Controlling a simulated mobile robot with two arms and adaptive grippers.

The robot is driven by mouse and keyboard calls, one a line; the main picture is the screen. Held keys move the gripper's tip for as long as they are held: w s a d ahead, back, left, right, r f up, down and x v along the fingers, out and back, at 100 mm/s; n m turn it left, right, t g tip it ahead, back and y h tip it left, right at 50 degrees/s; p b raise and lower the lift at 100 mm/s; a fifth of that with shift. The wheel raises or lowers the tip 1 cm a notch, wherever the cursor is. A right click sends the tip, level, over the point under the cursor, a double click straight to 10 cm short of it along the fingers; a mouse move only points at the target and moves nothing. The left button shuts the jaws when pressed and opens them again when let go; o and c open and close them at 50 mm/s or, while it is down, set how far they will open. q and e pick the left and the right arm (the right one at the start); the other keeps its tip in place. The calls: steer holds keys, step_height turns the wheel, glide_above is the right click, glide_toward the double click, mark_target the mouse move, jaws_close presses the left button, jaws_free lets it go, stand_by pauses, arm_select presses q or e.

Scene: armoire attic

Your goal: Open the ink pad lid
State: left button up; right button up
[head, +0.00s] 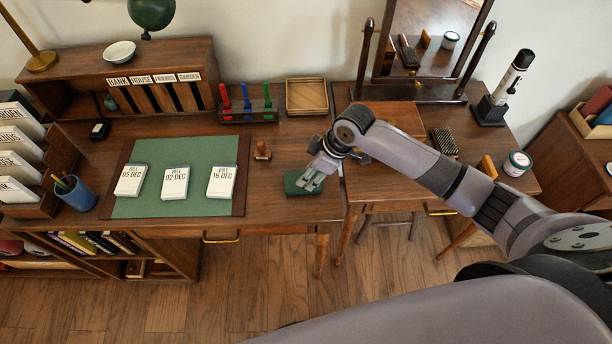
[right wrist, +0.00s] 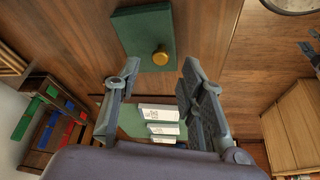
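The ink pad (head: 292,184) is a small dark green box on the right part of the desk, in front of the wooden stamp. In the right wrist view the green ink pad (right wrist: 143,30) shows a brass knob (right wrist: 160,56) on top, and its lid looks closed. My right gripper (head: 311,184) is above the ink pad and hides part of it in the head view. In the right wrist view my right gripper (right wrist: 160,75) has its fingers spread apart, with nothing between them, and the knob shows just beyond the fingertips. My left gripper is not in view.
A wooden stamp (head: 262,151) stands behind the pad. A green blotter (head: 148,208) with three bill cards lies to the left. A rack of coloured stamps (head: 247,115) and a wooden tray (head: 306,95) stand at the back. The desk's front edge is close to the pad.

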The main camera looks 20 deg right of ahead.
steer(key=shift+x, duration=1.6)
jaws_close()
